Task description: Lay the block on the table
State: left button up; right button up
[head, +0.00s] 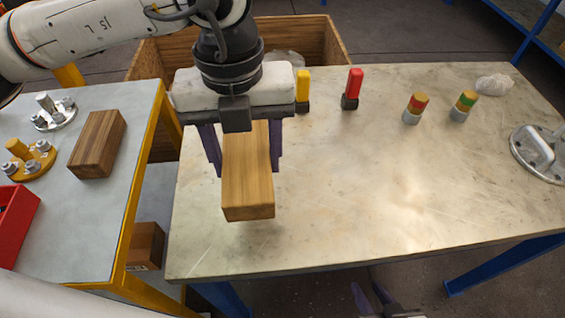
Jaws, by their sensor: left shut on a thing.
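A light-brown wooden block (248,190) is gripped in my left gripper (243,165), which points down over the left part of the stone-topped table (350,190). The dark purple fingers lie along the block's two long sides, and its near end sticks out towards me. I cannot tell for certain whether the block's underside touches the tabletop. My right gripper (372,296) shows only partly at the bottom edge, below the table's front edge, with its two fingers apart and nothing between them.
A second, darker block (97,144) lies on the grey side table (75,220) with flanged parts and a red bin (14,222). Yellow (303,86) and red (354,84) upright pieces, two banded cylinders and a metal handled flange (540,150) stand on the stone table. Its middle is clear.

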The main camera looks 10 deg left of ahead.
pick_arm(q)
notch_tip(320, 180, down, 10)
jog(key=shift+r, duration=0.15)
jog(key=shift+f+b, duration=0.25)
jog(key=shift+b, duration=0.05)
jog(key=o, duration=1.2)
jog(key=shift+r, duration=0.1)
jog(key=shift+o, duration=0.2)
jog(key=shift+r, duration=0.1)
notch_tip(320, 180, up, 12)
jog(key=shift+r, duration=0.1)
